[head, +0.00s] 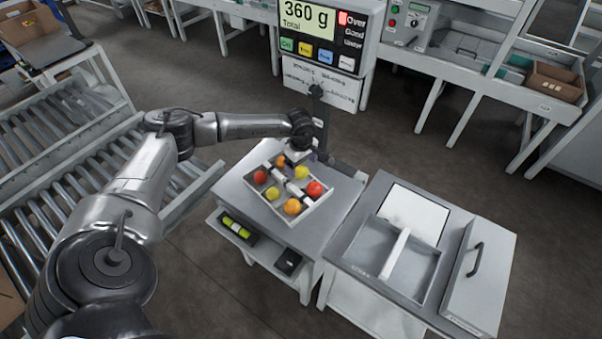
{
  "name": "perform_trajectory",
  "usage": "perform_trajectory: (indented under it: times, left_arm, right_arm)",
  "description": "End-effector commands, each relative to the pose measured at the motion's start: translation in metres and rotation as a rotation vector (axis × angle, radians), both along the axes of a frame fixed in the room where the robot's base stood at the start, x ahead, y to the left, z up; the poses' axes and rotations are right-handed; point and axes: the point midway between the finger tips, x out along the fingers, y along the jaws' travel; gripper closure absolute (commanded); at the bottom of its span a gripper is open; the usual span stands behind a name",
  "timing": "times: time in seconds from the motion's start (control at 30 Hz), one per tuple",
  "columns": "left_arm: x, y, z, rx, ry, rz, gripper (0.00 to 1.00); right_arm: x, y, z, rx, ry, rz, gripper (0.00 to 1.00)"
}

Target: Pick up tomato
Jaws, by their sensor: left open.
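Several tomatoes lie in a shallow divided tray (272,203) on a small grey table. A red tomato (314,188) is at the tray's right. An orange tomato (292,206) is at the near corner, with a yellow one (272,193) to its left. Another red tomato (260,177) is at the left. A yellow tomato (301,172) and an orange one (281,161) are toward the back. My left gripper (293,160) is over the tray's back part, close to the orange and yellow tomatoes there. It is open; its fingertips are small and hard to make out. My right gripper does not show.
A scale display (327,30) reading 360 g stands behind the table. A second table at the right holds a divided grey bin (430,279) and a lidded box (480,274). Roller conveyors (45,130) run at the left. Open floor lies behind.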

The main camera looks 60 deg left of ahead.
Motion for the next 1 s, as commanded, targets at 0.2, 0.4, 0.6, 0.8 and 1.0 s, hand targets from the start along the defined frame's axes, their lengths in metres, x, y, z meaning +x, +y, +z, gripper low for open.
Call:
perform_trajectory:
  times: [0.2,0.4,0.6,0.8,1.0]
  left_arm:
    - [0.0,0.002,-0.032,-0.001,0.002,-0.001,0.16]
    - [0.0,0.002,-0.036,-0.001,-0.001,-0.001,0.16]
    - [0.0,0.002,-0.036,-0.001,-0.001,-0.001,0.27]
    - [0.0,0.002,-0.035,-0.001,-0.001,-0.001,0.46]
    - [0.0,0.002,-0.035,-0.001,-0.001,-0.001,0.58]
  right_arm:
    - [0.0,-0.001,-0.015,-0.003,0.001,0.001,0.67]
    - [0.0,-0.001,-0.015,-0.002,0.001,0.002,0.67]
    - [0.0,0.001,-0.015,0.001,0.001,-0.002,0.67]
    - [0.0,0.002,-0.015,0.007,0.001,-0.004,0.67]
    - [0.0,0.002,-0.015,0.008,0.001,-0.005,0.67]
